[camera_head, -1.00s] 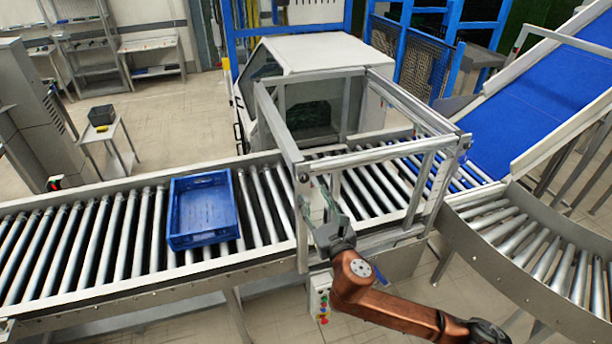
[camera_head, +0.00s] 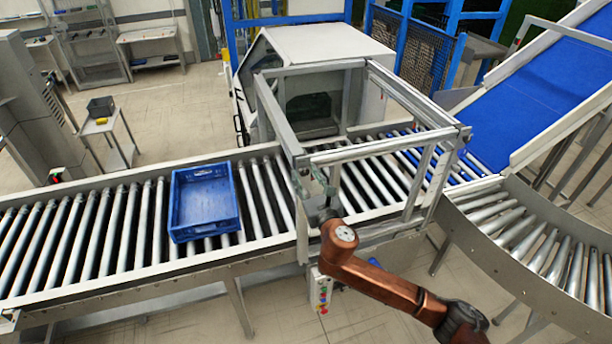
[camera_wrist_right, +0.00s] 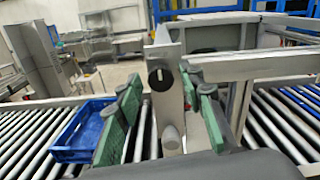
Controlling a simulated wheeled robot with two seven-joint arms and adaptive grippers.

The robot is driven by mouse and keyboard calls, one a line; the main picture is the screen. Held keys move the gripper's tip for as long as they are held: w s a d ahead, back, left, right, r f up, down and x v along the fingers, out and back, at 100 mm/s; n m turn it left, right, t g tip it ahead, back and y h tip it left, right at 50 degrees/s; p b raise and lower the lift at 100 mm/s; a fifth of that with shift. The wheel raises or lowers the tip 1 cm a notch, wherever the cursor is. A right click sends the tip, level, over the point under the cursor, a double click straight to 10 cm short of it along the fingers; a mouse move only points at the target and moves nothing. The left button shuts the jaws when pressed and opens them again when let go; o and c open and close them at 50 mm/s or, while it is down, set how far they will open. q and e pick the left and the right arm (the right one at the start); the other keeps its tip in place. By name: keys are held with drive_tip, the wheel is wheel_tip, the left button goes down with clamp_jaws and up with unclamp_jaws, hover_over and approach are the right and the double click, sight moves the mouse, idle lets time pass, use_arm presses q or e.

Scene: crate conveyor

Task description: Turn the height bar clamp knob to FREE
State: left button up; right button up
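The right wrist view shows a grey upright post (camera_wrist_right: 170,100) of the frame over the conveyor. On its face is a round black knob (camera_wrist_right: 158,77) with a short, near-upright white mark. Below it a grey rounded peg (camera_wrist_right: 171,137) sticks out. I cannot read any lettering. My right gripper (camera_wrist_right: 165,107) is open, its green-padded fingers apart on either side of the post and knob. No contact with the knob shows. In the head view the right gripper (camera_head: 318,188) is at the frame's near left post; the knob cannot be made out there. My left gripper is not in view.
A blue crate (camera_head: 205,226) sits on the roller conveyor (camera_head: 130,240) left of the metal frame (camera_head: 385,155). A button box (camera_head: 321,290) hangs below the conveyor's near side. A white machine hood (camera_head: 325,50) stands behind, and a blue belt ramp (camera_head: 545,110) is at right.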

clamp_jaws()
drive_tip(key=shift+m, duration=0.3)
drive_tip(key=m+p, duration=0.1)
drive_tip(key=m, duration=0.1)
drive_tip(key=shift+m, duration=0.3)
drive_tip(key=m, duration=0.3)
drive_tip(key=shift+m+p, duration=0.4)
drive_tip(key=m, duration=0.5)
drive_tip(key=shift+p, duration=0.35)
drive_tip(key=m, duration=0.5)
drive_tip(key=shift+m, duration=0.4)
drive_tip(key=shift+f, duration=0.1)
